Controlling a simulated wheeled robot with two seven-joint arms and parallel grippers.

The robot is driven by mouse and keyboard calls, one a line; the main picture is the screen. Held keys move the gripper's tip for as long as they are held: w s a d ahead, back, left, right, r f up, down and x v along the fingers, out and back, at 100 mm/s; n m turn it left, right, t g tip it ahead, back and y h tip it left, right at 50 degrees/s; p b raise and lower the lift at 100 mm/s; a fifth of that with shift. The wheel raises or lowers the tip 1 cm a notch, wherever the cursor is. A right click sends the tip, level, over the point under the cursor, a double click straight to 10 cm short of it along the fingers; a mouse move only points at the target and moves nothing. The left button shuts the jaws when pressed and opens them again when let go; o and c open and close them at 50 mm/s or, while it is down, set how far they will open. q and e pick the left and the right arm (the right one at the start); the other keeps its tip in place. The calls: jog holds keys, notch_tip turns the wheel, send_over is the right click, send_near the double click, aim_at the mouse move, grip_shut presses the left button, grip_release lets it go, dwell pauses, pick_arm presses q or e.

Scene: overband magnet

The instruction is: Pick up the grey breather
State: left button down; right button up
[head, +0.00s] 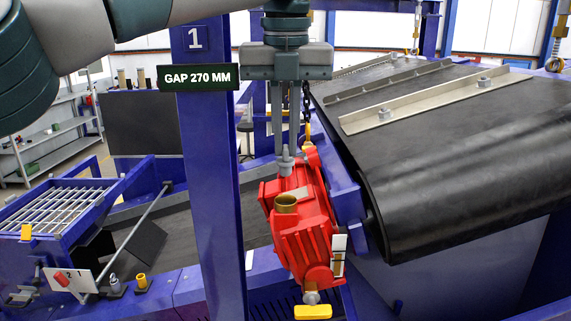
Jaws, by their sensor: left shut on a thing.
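The grey breather (286,164) is a small grey fitting at the top of the red gearbox (305,240), in the middle of the head view. My left gripper (286,150) points straight down from above. Its two fingers are shut on the breather's upper part, and the fingertips hide some of it. The breather stands upright; I cannot tell whether its base is still seated in the gearbox. My right gripper is not in view.
A blue post (210,180) with a gap sign (199,78) stands close on the left. The black belt drum (460,160) fills the right. A grating box (60,210) stands at far left.

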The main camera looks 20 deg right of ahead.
aim_at(284, 146)
pick_arm(q)
jog(key=shift+r, duration=1.8)
jog(key=shift+a+f, duration=0.15)
